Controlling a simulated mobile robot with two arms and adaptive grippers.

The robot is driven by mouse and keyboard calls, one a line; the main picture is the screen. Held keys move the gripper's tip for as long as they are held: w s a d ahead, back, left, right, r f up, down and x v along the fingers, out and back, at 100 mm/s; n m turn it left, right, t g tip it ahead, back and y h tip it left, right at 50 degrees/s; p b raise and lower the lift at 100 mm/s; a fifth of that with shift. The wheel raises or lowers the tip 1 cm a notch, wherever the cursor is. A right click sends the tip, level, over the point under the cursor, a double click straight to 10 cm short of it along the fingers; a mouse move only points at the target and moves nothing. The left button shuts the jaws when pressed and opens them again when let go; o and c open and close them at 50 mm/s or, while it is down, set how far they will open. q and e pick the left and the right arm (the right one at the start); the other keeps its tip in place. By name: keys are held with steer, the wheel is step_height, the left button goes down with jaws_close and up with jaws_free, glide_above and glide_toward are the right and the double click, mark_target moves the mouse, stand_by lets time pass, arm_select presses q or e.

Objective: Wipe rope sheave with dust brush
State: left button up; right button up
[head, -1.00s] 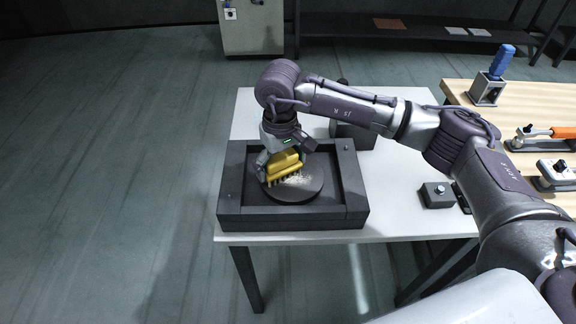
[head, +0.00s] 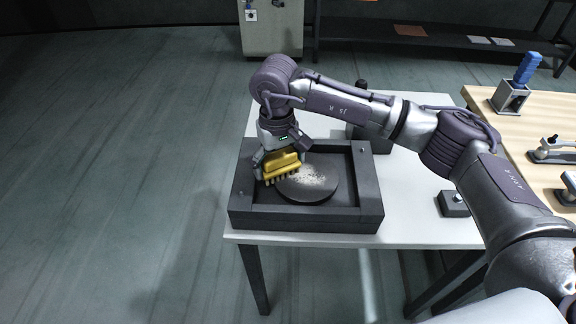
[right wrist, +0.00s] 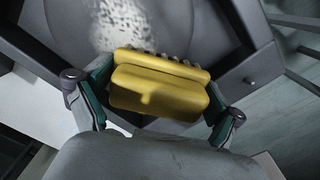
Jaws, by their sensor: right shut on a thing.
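The dust brush (head: 281,164) has a yellow body with a row of bristles on its lower side. My right gripper (head: 280,158) is shut on it and holds it at the left edge of the rope sheave. The rope sheave (head: 318,187) is a dark round disc lying in a black square frame (head: 305,218), with pale speckled dust on its upper middle. In the right wrist view the brush (right wrist: 160,88) sits between both fingers, and the dusty sheave (right wrist: 150,25) shows beyond it. Whether the bristles touch the sheave cannot be told. My left gripper is not in view.
The frame stands on a white table (head: 405,215). A small dark box with a knob (head: 454,203) is on its right part. A wooden bench (head: 515,130) at the right holds a blue-handled tool (head: 520,80) and clamps. The floor at left is clear.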

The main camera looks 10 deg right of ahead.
mark_target(295, 165)
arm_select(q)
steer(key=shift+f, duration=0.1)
arm_select(e)
steer(key=shift+a, duration=0.5)
steer(key=shift+s+d+b, duration=0.25)
steer(key=shift+d+b, duration=0.1)
steer(key=shift+d, duration=0.5)
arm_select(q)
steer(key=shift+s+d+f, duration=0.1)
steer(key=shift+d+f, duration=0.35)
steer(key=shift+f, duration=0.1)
arm_select(e)
steer(key=shift+s+d, duration=0.25)
steer(key=shift+d, duration=0.9)
steer(key=shift+d, duration=0.15)
steer(key=shift+s+d+b, duration=0.2)
steer(key=shift+d+b, duration=0.25)
steer(key=shift+d, duration=0.2)
steer(key=shift+s+d+b, duration=0.15)
steer(key=shift+s+d, duration=0.05)
steer(key=shift+d, duration=0.35)
steer(key=shift+s+d+b, duration=0.15)
steer(key=shift+d, duration=0.55)
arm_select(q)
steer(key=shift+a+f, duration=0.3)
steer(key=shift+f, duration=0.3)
arm_select(e)
steer(key=shift+s+d, duration=0.1)
steer(key=shift+d, duration=0.05)
